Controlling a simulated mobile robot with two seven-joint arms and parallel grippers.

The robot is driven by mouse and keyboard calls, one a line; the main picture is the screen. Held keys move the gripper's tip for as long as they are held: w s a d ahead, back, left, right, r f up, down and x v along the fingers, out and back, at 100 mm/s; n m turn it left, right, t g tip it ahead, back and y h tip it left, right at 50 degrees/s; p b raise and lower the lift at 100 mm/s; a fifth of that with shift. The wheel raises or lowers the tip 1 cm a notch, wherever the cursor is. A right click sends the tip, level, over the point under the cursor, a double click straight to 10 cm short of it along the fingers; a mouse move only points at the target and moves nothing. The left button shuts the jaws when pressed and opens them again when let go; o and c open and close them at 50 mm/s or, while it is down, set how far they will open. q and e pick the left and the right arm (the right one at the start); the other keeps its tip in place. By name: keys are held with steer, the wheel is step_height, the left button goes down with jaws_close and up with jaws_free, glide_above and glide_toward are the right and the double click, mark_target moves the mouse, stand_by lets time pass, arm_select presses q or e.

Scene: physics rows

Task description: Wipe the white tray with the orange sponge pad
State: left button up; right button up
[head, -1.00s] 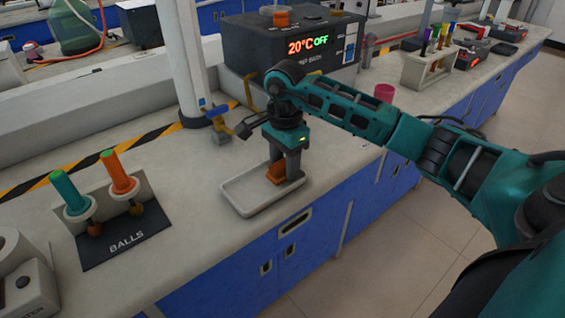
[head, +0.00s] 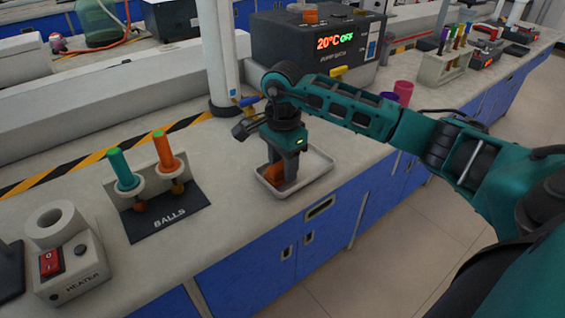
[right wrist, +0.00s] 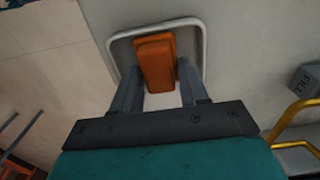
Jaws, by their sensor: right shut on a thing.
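The white tray (head: 316,163) lies on the bench near its front edge, a shallow rectangle with a raised rim. My right gripper (head: 281,178) points down over the left part of the tray and is shut on the orange sponge pad (head: 272,174). The pad is low inside the tray; whether it touches the floor is hard to tell. In the right wrist view, the pad (right wrist: 157,62) sits between the two fingers, inside the tray rim (right wrist: 204,52). The fingers hide part of the tray. My left gripper is not in view.
A rack (head: 168,222) labelled BALLS with green and orange tubes stands left of the tray, and a heater (head: 72,262) further left. A dark bath unit (head: 290,45) and a white post (head: 216,50) stand behind. Bare bench lies between rack and tray.

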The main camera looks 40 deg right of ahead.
steer(key=r, duration=0.1)
steer(key=r+p, duration=0.1)
steer(key=r, duration=0.1)
steer(key=shift+d, duration=0.3)
step_height(320, 180, up, 2)
steer(key=shift+r+p, duration=0.1)
steer(key=shift+p, duration=0.7)
steer(key=shift+r+p, duration=0.5)
steer(key=shift+r, duration=0.65)
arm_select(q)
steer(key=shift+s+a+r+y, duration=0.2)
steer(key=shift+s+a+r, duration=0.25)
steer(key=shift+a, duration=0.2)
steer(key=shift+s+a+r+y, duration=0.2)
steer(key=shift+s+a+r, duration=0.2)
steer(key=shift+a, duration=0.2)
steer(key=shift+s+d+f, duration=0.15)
arm_select(e)
steer(key=shift+w, duration=0.1)
